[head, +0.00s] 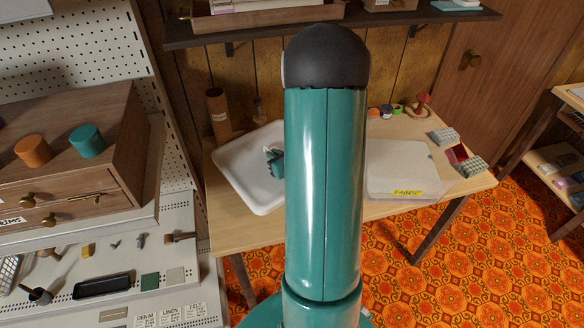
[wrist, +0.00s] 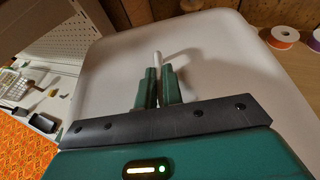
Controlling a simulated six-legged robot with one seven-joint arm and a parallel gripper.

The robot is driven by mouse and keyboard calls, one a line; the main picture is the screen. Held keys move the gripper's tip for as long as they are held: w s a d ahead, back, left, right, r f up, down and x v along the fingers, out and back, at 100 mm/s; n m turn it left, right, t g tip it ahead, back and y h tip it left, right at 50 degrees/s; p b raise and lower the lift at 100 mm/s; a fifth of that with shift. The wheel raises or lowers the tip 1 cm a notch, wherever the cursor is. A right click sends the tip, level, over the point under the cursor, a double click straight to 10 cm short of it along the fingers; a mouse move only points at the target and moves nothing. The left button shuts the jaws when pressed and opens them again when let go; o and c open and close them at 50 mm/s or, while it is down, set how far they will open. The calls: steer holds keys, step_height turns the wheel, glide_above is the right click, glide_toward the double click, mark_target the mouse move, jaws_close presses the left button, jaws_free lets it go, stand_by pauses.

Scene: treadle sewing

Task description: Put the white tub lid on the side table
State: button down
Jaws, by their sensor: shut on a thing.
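The white tub lid (head: 237,163) is a pale, round-cornered panel over the left part of the wooden side table (head: 240,232) in the head view. It fills much of the wrist view (wrist: 215,62). My gripper (head: 274,158) is shut on a slim white handle in the middle of the lid; its green fingers (wrist: 159,85) close around the handle in the wrist view. The lid looks roughly flat; I cannot tell whether it touches the table. My arm hides its right side in the head view. The whitish tub (head: 390,160) with a yellow FABRIC label stands right of my arm.
A brown cylinder (head: 218,113) stands behind the lid. Small spools (head: 386,110) and a red-topped item (head: 422,103) are at the back right. Patterned blocks (head: 470,168) sit at the right end. A wooden drawer cabinet (head: 70,165) is at left; a shelf (head: 350,20) hangs above.

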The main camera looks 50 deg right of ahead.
step_height(320, 180, down, 8)
steer(key=shift+f, duration=0.1)
stand_by(0.4)
steer(key=shift+f, duration=0.1)
steer(key=c, duration=1.5)
jaws_free()
steer(key=shift+c, duration=0.2)
